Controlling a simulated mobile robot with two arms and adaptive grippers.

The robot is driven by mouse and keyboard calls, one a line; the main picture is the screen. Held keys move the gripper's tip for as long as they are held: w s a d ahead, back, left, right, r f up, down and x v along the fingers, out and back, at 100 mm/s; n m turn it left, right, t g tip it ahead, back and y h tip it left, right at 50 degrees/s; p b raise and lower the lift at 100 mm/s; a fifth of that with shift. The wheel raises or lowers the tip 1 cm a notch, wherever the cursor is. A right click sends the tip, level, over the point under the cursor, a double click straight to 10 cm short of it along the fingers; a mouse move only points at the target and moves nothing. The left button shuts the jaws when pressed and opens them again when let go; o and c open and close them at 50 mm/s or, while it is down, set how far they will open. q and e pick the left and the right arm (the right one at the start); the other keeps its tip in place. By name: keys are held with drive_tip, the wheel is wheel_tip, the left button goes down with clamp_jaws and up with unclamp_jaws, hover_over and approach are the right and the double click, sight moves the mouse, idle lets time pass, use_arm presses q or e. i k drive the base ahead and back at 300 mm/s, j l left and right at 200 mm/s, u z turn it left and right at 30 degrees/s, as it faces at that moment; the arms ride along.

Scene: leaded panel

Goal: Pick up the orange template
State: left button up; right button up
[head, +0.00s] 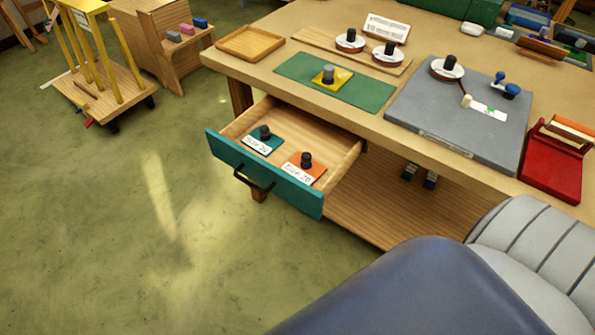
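The orange template (304,169) lies flat in the open drawer (314,194) under the bench, in its right part. It has a dark upright knob and a white label that seems to read "Size 20". A teal template (261,140) with a similar knob and a label that seems to read "Size 24" lies to its left, apart from it. The drawer has a teal front with a dark handle (253,180). Neither of my grippers shows in the head view.
The bench (290,36) holds a green mat (300,74) with a yellow template (341,78), a grey board (410,105) and a red case (553,175). A yellow-posted cart (105,100) stands at left. Floor before the drawer is clear. A large blue-grey shape fills the lower right.

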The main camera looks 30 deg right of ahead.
sight(301, 165)
drive_tip(key=z, duration=3)
drive_tip(key=u, duration=0.45)
drive_tip(key=k+j+u, duration=0.1)
drive_tip(key=u, duration=0.35)
drive_tip(key=j+u, duration=0.1)
drive_tip(key=u, duration=0.3)
drive_tip(key=k+j+u, duration=0.1)
drive_tip(key=u, duration=0.35)
drive_tip(key=k+j+u, duration=0.15)
drive_tip(key=j, duration=0.3)
